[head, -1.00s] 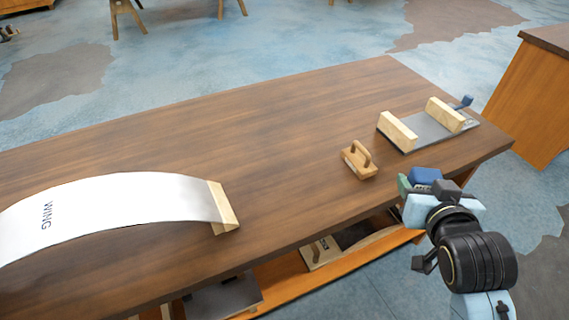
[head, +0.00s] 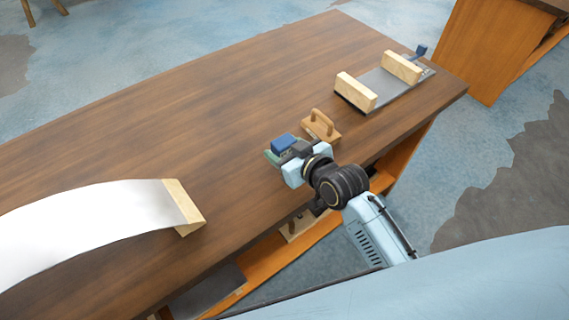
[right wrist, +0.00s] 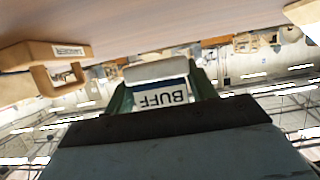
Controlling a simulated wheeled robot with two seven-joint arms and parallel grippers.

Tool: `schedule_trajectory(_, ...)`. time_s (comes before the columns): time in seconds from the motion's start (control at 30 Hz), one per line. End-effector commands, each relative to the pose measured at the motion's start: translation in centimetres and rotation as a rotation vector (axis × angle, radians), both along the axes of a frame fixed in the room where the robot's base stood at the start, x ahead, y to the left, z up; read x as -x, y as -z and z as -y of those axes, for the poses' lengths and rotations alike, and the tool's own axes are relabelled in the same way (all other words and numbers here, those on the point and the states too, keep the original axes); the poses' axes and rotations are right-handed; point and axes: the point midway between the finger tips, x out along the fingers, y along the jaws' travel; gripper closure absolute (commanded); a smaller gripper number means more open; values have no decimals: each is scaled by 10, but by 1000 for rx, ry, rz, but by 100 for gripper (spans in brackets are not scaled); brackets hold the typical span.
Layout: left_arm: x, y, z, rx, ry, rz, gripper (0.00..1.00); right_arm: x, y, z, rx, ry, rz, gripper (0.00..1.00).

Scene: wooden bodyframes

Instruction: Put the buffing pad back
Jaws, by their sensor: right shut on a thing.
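The buffing pad (right wrist: 160,95) shows in the right wrist view as a block with a white label reading BUFF, upside down, and a pale rounded part above it. In the head view its blue part (head: 284,143) shows at the end of my right arm. My right gripper (head: 289,154) is shut on the pad, over the table's front edge area, left of and nearer than a wooden handled block (head: 321,127). The head view does not show clearly whether the pad touches the table (head: 200,110). My left gripper is not in view.
The handled block also shows in the right wrist view (right wrist: 40,58). A metal plate (head: 388,88) with two wooden blocks lies at the table's right end. A white curved wing panel (head: 90,220) stands at the left. The table middle is clear. Shelves lie below.

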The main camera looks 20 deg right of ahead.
Motion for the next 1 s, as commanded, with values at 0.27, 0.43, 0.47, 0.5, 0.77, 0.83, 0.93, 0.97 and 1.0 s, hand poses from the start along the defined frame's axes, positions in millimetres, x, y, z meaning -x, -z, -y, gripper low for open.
schedule_trajectory(0.27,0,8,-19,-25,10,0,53,0,27,0,0,1,-1,67)
schedule_trajectory(0.43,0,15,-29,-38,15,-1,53,0,49,0,0,1,-1,67)
schedule_trajectory(0.47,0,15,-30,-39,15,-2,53,0,49,0,-1,1,0,67)
schedule_trajectory(0.5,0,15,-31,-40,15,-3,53,0,49,0,-1,1,1,67)
schedule_trajectory(0.77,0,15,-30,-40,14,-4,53,0,50,1,0,2,1,67)
schedule_trajectory(0.83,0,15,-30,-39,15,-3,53,0,51,1,1,2,0,40)
schedule_trajectory(0.93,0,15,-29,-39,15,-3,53,0,51,1,1,2,0,27)
schedule_trajectory(0.97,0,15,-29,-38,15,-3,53,0,51,1,1,2,0,23)
schedule_trajectory(1.0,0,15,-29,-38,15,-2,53,0,51,1,1,2,0,22)
